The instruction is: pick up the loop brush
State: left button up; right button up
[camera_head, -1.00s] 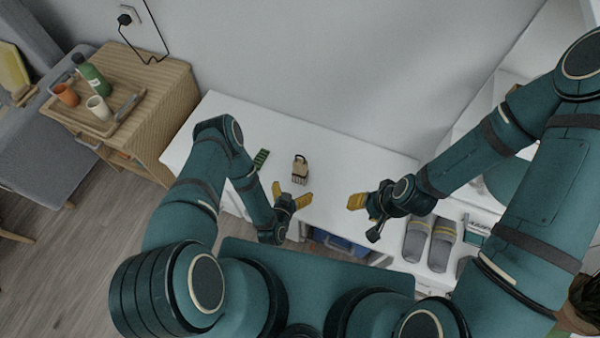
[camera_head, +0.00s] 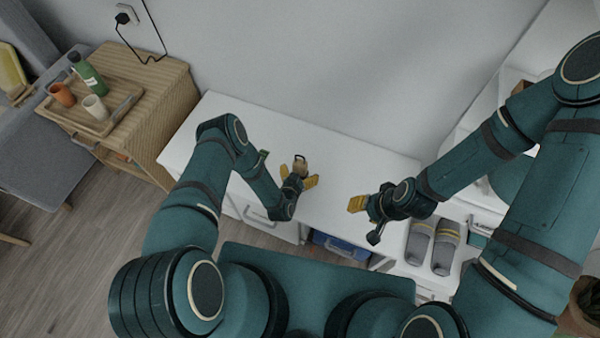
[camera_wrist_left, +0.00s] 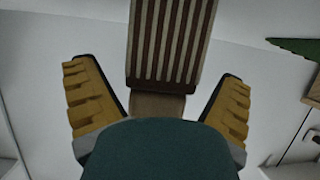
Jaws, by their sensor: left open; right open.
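The loop brush (camera_head: 301,163) stands on the white desk, partly hidden behind my left gripper in the head view. In the left wrist view the brush (camera_wrist_left: 170,45) shows brown and pale stripes, with a plain tan part below them. My left gripper (camera_head: 299,180) is open, its yellow fingers spread to either side of the brush. In the wrist view the fingers (camera_wrist_left: 160,100) are apart from the brush, with gaps on both sides. My right gripper (camera_head: 357,204) is open and empty above the desk, to the right.
The white desk (camera_head: 350,165) is clear to the right of the brush. A green item (camera_head: 263,154) lies left of it, mostly behind my left arm. Grey slippers (camera_head: 433,246) sit on a lower shelf at right. A wooden cabinet with a tray (camera_head: 103,127) stands at left.

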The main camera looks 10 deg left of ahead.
aim_at(300, 162)
pick_arm(q)
jog(key=c, duration=1.3)
jog(key=shift+r, duration=0.15)
notch_tip(300, 162, up, 10)
jog(key=p, duration=0.3)
